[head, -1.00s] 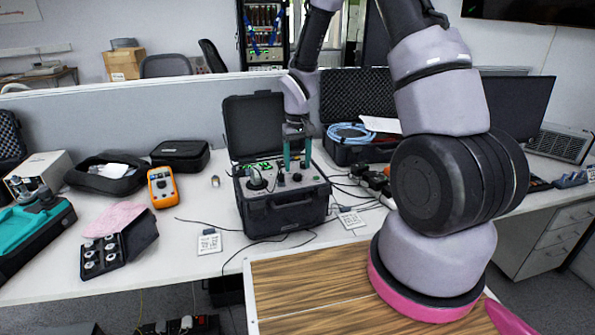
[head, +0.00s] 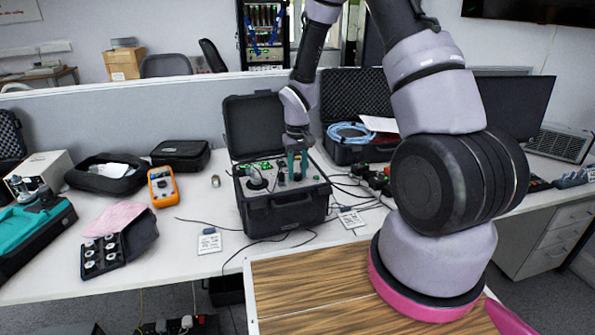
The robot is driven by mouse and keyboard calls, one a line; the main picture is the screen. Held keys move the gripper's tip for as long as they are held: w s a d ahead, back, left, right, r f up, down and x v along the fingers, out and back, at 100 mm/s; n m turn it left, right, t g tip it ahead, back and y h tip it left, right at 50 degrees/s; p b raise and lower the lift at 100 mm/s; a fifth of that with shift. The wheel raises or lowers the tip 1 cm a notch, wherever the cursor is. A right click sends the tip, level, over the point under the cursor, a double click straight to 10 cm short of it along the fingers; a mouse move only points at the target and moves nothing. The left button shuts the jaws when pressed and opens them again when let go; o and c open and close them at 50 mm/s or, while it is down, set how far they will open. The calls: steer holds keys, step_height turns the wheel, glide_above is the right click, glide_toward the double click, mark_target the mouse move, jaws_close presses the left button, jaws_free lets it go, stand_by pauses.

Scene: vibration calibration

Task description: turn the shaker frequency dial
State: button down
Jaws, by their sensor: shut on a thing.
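The shaker (head: 285,217) is a black case with its lid (head: 255,125) raised, standing on the white bench in the middle of the head view. Its top panel carries green-marked parts and several knobs. My gripper (head: 297,171) points down over the right part of this panel, with its teal fingers at panel height. The fingers are shut on a small knob, which I take to be the frequency dial; the fingers hide it almost wholly. A round black part stands on the panel to the left of the fingers.
A yellow multimeter (head: 162,187) and a black pouch (head: 180,154) lie left of the shaker. A second open case with a blue cable (head: 350,132) stands behind right. Loose black cables run right of the shaker. A printed marker card (head: 209,241) lies in front.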

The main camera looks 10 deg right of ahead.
mark_target(298, 174)
steer(key=shift+n, duration=0.3)
steer(key=n, duration=0.4)
steer(key=shift+n, duration=2.5)
steer(key=c, duration=0.5)
jaws_free()
steer(key=shift+r, duration=0.15)
step_height(298, 174, up, 11)
steer(key=shift+f, duration=0.2)
